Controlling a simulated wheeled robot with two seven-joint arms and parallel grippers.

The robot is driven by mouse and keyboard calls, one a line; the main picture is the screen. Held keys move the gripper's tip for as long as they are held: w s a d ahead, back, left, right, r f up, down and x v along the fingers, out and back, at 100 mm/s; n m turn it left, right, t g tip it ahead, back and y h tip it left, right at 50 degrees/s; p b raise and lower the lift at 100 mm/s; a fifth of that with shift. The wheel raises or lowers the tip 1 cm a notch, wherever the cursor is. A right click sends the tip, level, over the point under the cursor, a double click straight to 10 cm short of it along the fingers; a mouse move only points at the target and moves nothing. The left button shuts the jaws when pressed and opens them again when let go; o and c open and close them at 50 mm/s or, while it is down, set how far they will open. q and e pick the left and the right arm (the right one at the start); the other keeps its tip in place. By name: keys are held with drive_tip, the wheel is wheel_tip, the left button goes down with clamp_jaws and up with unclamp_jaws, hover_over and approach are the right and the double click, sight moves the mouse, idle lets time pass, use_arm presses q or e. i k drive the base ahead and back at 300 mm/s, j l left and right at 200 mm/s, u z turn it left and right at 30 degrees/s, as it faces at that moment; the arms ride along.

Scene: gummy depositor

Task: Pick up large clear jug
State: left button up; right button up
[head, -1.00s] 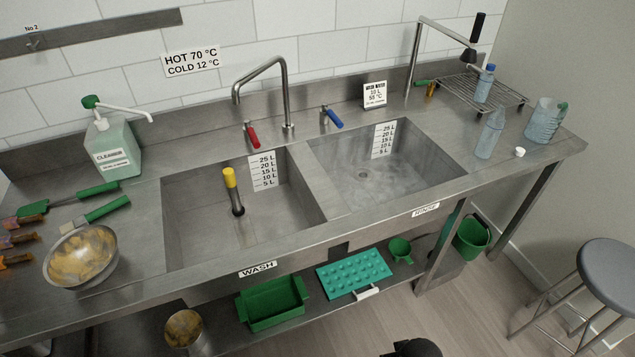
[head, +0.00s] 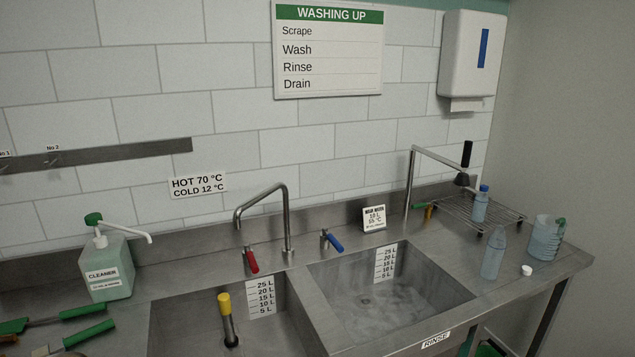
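The large clear jug (head: 545,238) stands upright at the right end of the steel counter, in front of the wire drying rack. It is see-through with a bluish tint, and a green part shows at its upper right rim. Neither of my grippers is in the head view, so nothing of mine is seen near the jug.
A clear bottle (head: 493,252) and a white cap (head: 526,270) stand left of the jug. A blue-capped bottle (head: 480,204) is on the wire rack (head: 496,215). The rinse sink (head: 390,295) lies further left, with a tall spray tap (head: 411,180) behind. The counter's right edge is close to the jug.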

sight(549, 232)
drive_tip(key=z, duration=1.3)
drive_tip(key=i+l+u, duration=0.3)
drive_tip(key=i+l, duration=0.4)
